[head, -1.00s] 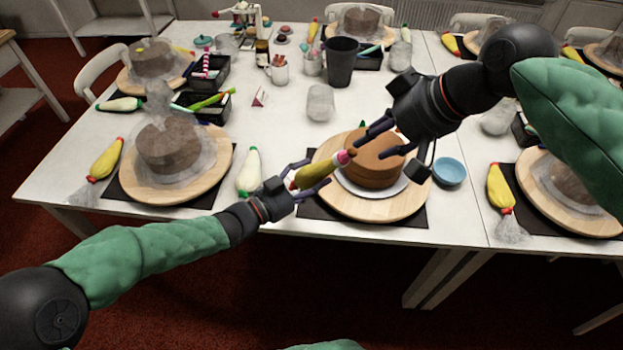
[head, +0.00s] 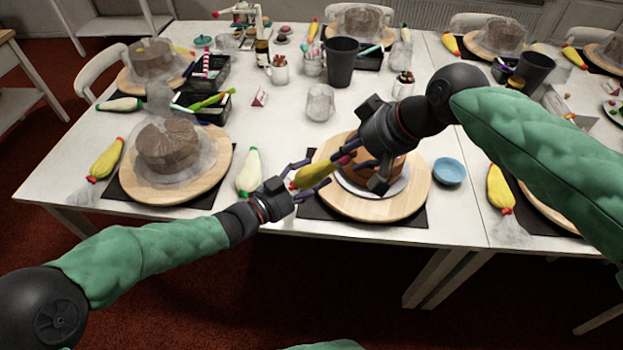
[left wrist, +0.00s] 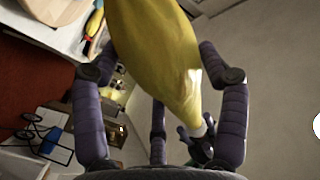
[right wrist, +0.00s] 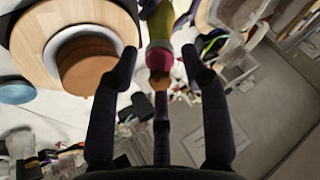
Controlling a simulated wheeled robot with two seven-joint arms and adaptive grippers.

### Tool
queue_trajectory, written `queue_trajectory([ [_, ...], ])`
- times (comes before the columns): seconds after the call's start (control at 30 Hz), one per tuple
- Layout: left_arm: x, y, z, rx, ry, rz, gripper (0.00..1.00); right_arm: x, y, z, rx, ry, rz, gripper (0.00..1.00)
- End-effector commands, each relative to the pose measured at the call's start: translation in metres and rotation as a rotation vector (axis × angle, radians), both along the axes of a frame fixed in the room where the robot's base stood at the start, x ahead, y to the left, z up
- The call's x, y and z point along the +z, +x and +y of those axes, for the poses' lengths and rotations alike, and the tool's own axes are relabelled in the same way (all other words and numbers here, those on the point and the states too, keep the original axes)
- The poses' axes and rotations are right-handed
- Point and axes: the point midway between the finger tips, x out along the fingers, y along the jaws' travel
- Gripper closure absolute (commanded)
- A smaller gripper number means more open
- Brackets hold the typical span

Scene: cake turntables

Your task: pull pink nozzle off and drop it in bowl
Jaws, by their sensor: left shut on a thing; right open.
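A yellow piping bag (head: 314,175) is held by my left gripper (head: 304,178), tilted up to the right over the front of the turntable. The bag (left wrist: 160,60) fills the middle of the left wrist view between the fingers. The pink nozzle (right wrist: 159,58) sits on the bag's end, with a brown tip, in the right wrist view. My right gripper (right wrist: 163,70) is open, its fingers on either side of the nozzle, not visibly closed on it. In the head view the right gripper (head: 362,165) partly hides the nozzle. The blue bowl (head: 449,172) stands right of the turntable.
A brown cake (right wrist: 93,68) on a white plate sits on the wooden turntable (head: 410,207), just below the right gripper. A plastic-covered cake (head: 168,146) stands to the left. A clear glass (head: 320,103) and dark cup (head: 341,62) stand behind.

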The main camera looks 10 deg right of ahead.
Motion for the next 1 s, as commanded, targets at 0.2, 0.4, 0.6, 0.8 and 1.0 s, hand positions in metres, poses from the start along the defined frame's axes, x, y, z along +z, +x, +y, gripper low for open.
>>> queue_trajectory([
  [0.2, 0.001, 0.0, 0.0, 0.0, -0.001, -0.002, 0.42, 0.0, 0.0, 0.0, 0.0, 0.0, 0.0, 0.96],
  [0.4, 0.001, 0.0, 0.0, 0.0, -0.001, -0.002, 0.42, 0.0, 0.0, 0.0, 0.0, 0.0, 0.0, 1.0],
  [0.6, 0.001, 0.0, 0.0, 0.0, -0.001, -0.002, 0.36, 0.002, -0.001, -0.001, 0.0, 0.0, -0.001, 1.0],
  [0.8, 0.001, 0.0, 0.0, 0.0, -0.001, -0.002, 0.36, 0.01, -0.005, -0.004, -0.001, 0.001, -0.002, 1.0],
  [1.0, 0.001, 0.0, 0.0, 0.0, -0.001, -0.002, 0.36, 0.018, -0.009, -0.008, -0.001, 0.001, -0.002, 1.0],
])
